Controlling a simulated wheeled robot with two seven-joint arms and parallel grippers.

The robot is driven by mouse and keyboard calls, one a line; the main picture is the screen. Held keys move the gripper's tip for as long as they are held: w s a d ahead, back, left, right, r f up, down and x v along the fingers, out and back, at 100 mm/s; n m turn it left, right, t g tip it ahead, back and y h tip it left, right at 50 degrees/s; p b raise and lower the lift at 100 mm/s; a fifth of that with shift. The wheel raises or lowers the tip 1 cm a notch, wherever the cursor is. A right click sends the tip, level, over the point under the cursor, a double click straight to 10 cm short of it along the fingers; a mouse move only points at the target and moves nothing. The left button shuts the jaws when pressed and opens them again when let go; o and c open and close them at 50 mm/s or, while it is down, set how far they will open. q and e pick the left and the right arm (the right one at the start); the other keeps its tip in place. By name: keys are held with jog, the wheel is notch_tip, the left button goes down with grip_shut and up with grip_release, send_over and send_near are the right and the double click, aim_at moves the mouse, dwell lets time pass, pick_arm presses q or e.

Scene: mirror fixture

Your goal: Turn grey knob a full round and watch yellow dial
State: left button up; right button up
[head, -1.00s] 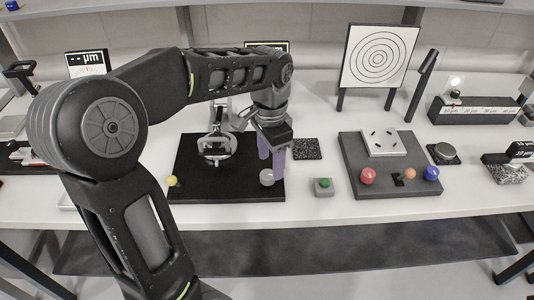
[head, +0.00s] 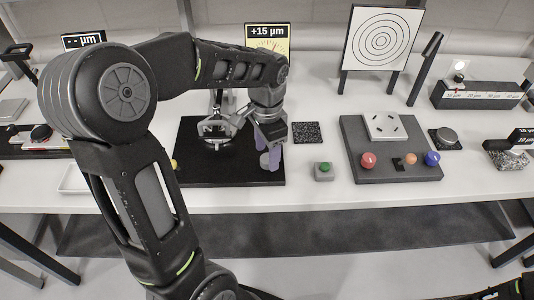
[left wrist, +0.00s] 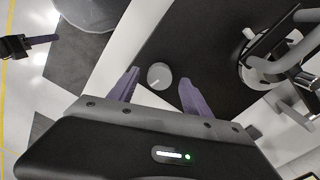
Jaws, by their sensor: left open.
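The grey knob (head: 264,161) sits near the front right of a black plate (head: 220,174). My left gripper (head: 269,157) is open, pointing down, with its purple fingers around the knob. In the left wrist view the round knob (left wrist: 159,76), with a pale line on its top, lies between the two spread fingers (left wrist: 160,92); gaps show on both sides. The yellow dial (head: 267,44) stands at the back under a "+15 µm" readout; its lower part is hidden behind my left arm. A dark gripper, likely my right (left wrist: 30,45), shows at the left wrist view's left edge; its jaw state is unclear.
A metal mirror mount (head: 214,129) stands on the plate left of the gripper. A yellow knob (head: 175,164) is partly hidden by my arm. A green button (head: 323,170) and a dark grey board (head: 390,170) with coloured knobs lie to the right.

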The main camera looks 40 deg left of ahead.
pick_arm(q)
jog(key=shift+f, duration=0.9)
jog(key=shift+c, duration=0.5)
grip_shut()
